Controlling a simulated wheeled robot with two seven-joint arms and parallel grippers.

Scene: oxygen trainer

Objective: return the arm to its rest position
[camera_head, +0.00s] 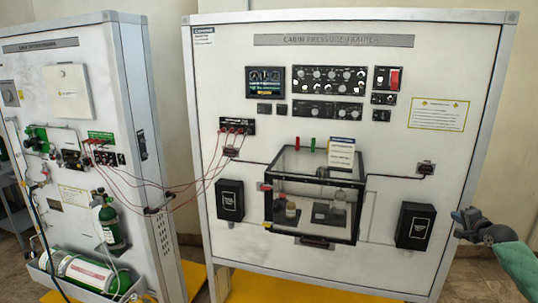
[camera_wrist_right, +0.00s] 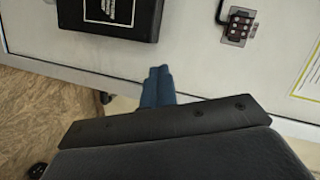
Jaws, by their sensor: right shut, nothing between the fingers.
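My right gripper (camera_head: 466,224) is at the right edge of the head view, in front of the right side of the cabin pressure trainer panel (camera_head: 230,100). Its arm comes in from the lower right. In the right wrist view the two blue fingers (camera_wrist_right: 157,86) lie together, shut with nothing between them. They point towards the white panel, apart from the black box (camera_wrist_right: 105,15). My left gripper is not in view.
A clear chamber (camera_head: 315,195) with a dark frame stands out from the panel. The black box (camera_head: 415,226) is left of my right gripper. Red cables (camera_head: 180,190) link the panel to the oxygen trainer (camera_head: 60,120). Green cylinders (camera_head: 85,270) sit at lower left.

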